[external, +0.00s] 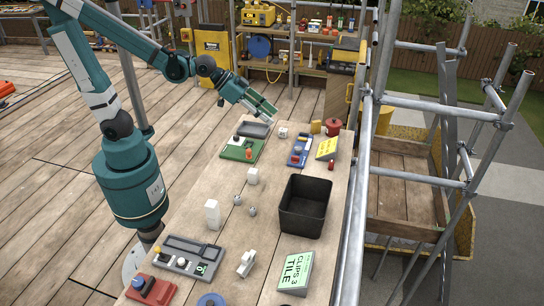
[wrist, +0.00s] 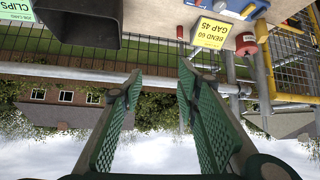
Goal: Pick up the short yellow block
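A short yellow block (external: 316,127) stands near the far end of the wooden bench in the external view, beside a red lidded pot. I cannot make it out for certain in the wrist view. My gripper (external: 266,108) is above the far left part of the bench, to the left of the block and apart from it. In the wrist view my gripper (wrist: 158,85) has its two green fingers spread wide with nothing between them.
A yellow lettered card (external: 327,148), a blue tray (external: 300,150) and a green board (external: 241,150) lie near the far end. A black bin (external: 305,206) stands mid-bench. Metal scaffold rails (external: 364,190) run along the right side.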

